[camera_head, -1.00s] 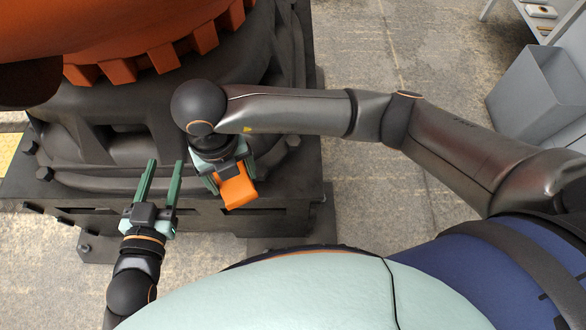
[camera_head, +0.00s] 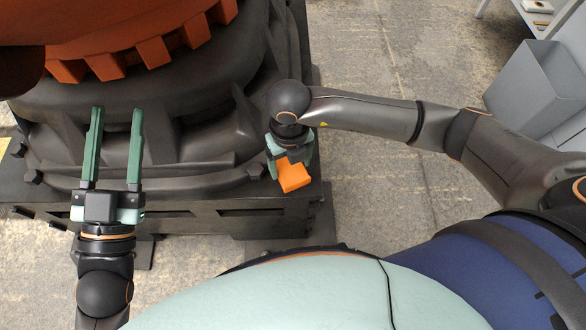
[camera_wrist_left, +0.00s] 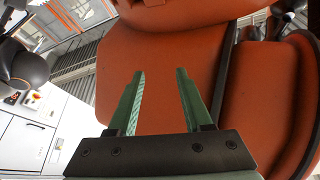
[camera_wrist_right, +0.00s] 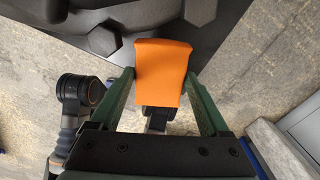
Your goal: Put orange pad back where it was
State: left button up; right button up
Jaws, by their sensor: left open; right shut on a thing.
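The orange pad (camera_head: 294,176) is a small orange block held in my right gripper (camera_head: 289,158), in front of the dark machine base. In the right wrist view the orange pad (camera_wrist_right: 163,72) sits between the two green fingers of the right gripper (camera_wrist_right: 163,88), which are shut on it. My left gripper (camera_head: 116,112) is open and empty, with its green fingers pointing at the dark base. In the left wrist view the left gripper (camera_wrist_left: 159,78) has nothing between its fingers, and orange machine panels show beyond them.
A large machine with an orange toothed ring (camera_head: 150,57) stands on a dark base (camera_head: 250,222) with bolts along its edge. A grey bin (camera_head: 535,85) stands at the right. The concrete floor (camera_head: 370,60) between them is clear.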

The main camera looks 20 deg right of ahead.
aim_at(293, 169)
pick_arm(q)
jog(key=s+r+m+t+h+b, duration=0.1)
jog(key=s+r+m+h, duration=0.2)
jog(key=r, duration=0.3)
jog(key=shift+s+d+r+h, duration=0.2)
jog(key=shift+s+d+h, duration=0.2)
jog(key=shift+h, duration=0.3)
pick_arm(e)
jog(key=f, duration=0.3)
jog(key=shift+d+f, duration=0.3)
jog(key=shift+f, duration=0.1)
pick_arm(q)
jog(key=shift+s+r+m+t+h, duration=0.15)
jog(key=shift+m+t+h, duration=0.15)
jog(key=shift+m, duration=0.1)
pick_arm(e)
jog(key=shift+f, duration=0.2)
jog(key=o, duration=1.2)
jog(key=shift+c, duration=0.2)
pick_arm(q)
jog(key=shift+r, duration=0.15)
pick_arm(e)
jog(key=shift+r, duration=0.15)
